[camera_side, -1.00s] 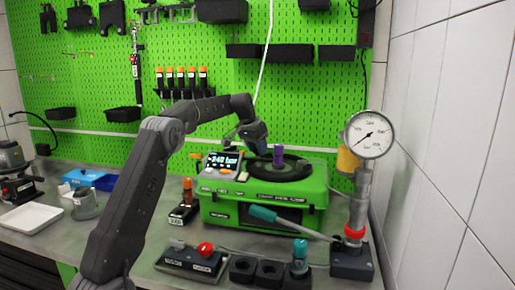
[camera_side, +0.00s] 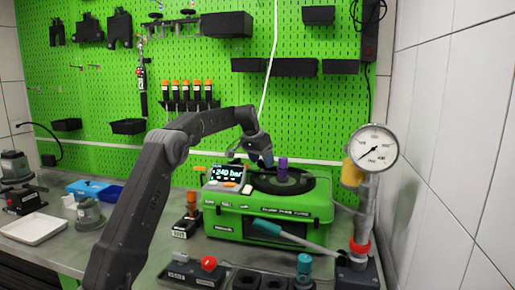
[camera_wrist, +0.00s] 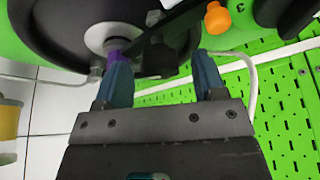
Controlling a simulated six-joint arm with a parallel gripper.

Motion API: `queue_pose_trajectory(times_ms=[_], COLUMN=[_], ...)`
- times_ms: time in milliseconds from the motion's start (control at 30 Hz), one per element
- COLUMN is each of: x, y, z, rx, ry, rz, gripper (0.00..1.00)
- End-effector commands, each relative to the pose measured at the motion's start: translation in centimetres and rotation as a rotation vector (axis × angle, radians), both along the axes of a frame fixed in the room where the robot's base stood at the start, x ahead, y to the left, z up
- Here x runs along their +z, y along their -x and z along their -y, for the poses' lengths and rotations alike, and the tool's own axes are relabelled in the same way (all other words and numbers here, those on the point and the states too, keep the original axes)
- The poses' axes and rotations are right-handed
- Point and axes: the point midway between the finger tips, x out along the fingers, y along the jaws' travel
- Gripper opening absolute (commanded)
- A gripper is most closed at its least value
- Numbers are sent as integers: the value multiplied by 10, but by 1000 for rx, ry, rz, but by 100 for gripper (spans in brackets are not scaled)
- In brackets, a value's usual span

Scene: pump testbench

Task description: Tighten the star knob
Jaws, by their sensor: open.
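A green pump case (camera_side: 262,222) stands on the bench, with a dark round disk (camera_side: 290,186) on top. A purple upright piece (camera_side: 283,168) rises from the disk; in the wrist view (camera_wrist: 117,47) it is partly hidden behind my left finger. My gripper (camera_side: 265,158) is just left of the purple piece in the side view. In the wrist view my gripper (camera_wrist: 160,78) has its two blue fingers apart, with nothing clearly held. A dark rounded part shows beyond the gap between them; I cannot tell whether it is the star knob.
A display (camera_side: 226,173) on the case reads about 240 bar. A pressure gauge (camera_side: 374,149) stands at right, with a teal-handled lever (camera_side: 268,228) across the case's front. Small blocks line the front bench. A green pegboard (camera_side: 215,110) closes off the back.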

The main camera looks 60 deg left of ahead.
Motion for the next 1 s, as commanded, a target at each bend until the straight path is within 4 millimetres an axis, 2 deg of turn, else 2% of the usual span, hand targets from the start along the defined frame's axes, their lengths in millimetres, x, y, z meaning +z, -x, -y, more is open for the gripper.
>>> queue_pose_trajectory(times_ms=[167,400,600,767,1000], x=[28,79,109,121,123], y=[11,31,43,49,50], z=[2,7,10,12,12], rx=[2,2,2,1,0], ry=[-4,-4,-2,-1,0], rz=[4,4,3,2,1], gripper=[64,64,64,64,64])
